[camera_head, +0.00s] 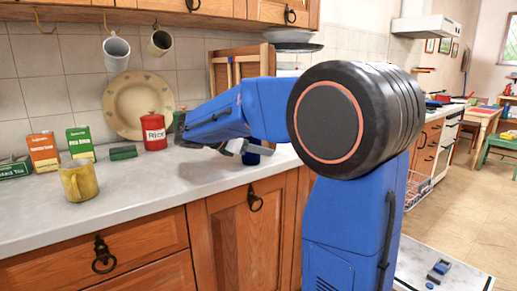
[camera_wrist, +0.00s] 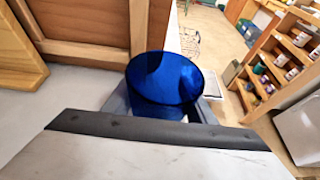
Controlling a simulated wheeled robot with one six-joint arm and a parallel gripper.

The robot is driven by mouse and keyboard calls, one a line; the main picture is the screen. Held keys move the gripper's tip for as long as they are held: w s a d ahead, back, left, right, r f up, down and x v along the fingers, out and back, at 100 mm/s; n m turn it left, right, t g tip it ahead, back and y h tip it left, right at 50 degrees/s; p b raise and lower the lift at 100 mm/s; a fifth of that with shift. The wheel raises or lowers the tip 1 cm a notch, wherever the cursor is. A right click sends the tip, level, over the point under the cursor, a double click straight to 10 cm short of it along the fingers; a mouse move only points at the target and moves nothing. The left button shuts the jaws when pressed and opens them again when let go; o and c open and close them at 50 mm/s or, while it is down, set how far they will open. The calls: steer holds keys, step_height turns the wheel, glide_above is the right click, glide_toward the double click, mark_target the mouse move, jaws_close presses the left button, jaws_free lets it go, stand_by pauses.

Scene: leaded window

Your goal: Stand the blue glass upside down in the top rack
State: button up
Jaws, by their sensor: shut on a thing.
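The blue glass (camera_wrist: 163,85) is between the fingers of my gripper (camera_wrist: 160,108) in the wrist view, with its round rim toward the camera. In the head view the glass (camera_head: 252,157) shows as a small dark blue patch beside my gripper (camera_head: 238,148), over the back right of the counter. My gripper is shut on it; my arm hides part of both. A wire rack (camera_head: 418,188) shows low beside the counters at right, partly behind my arm. A wire rack also shows small in the wrist view (camera_wrist: 190,42); which tier it is I cannot tell.
A yellow mug (camera_head: 78,182), food boxes (camera_head: 43,152), a red rice canister (camera_head: 153,131) and a leaning plate (camera_head: 138,105) stand on the counter (camera_head: 160,180). A wooden frame (camera_head: 226,68) stands behind my gripper. The floor (camera_head: 465,215) at right is largely open.

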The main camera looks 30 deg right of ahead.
steer(key=shift+f, duration=0.1)
steer(key=o, duration=1.3)
steer(key=shift+o, duration=0.2)
